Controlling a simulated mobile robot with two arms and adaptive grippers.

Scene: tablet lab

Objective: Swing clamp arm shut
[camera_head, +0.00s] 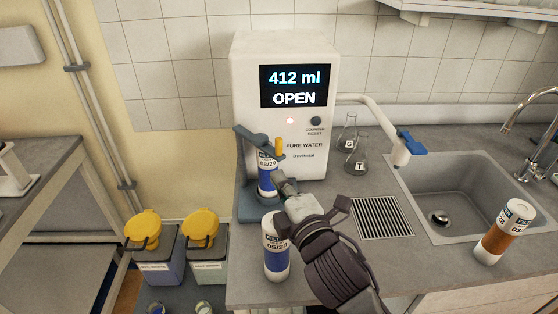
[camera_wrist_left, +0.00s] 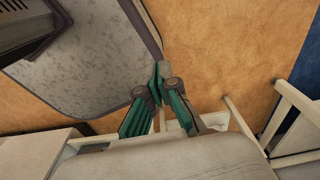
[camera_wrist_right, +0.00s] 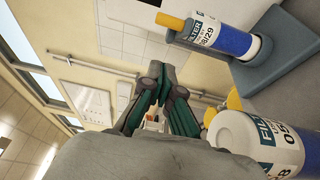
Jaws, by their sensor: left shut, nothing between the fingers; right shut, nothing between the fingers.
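The clamp arm (camera_head: 262,142) is a blue-grey bar with a yellow handle (camera_head: 278,147), at the top of the holder (camera_head: 262,208) on the front left of the white water unit. A blue-and-white filter cartridge (camera_head: 266,181) stands upright in the holder. The display (camera_head: 295,86) reads "412 ml" and "OPEN". My right gripper (camera_head: 279,179) is shut and empty, just in front and right of the cartridge, below the handle; touching or apart I cannot tell. In the right wrist view, the yellow handle (camera_wrist_right: 172,21) lies beyond the fingertips. My left gripper (camera_wrist_left: 159,76) is shut and empty, away from the clamp.
A second blue-and-white cartridge (camera_head: 276,257) stands close left of my right gripper. An orange-and-white cartridge (camera_head: 503,238) stands right, by the sink (camera_head: 440,170). Yellow-lidded bins (camera_head: 202,250) stand left.

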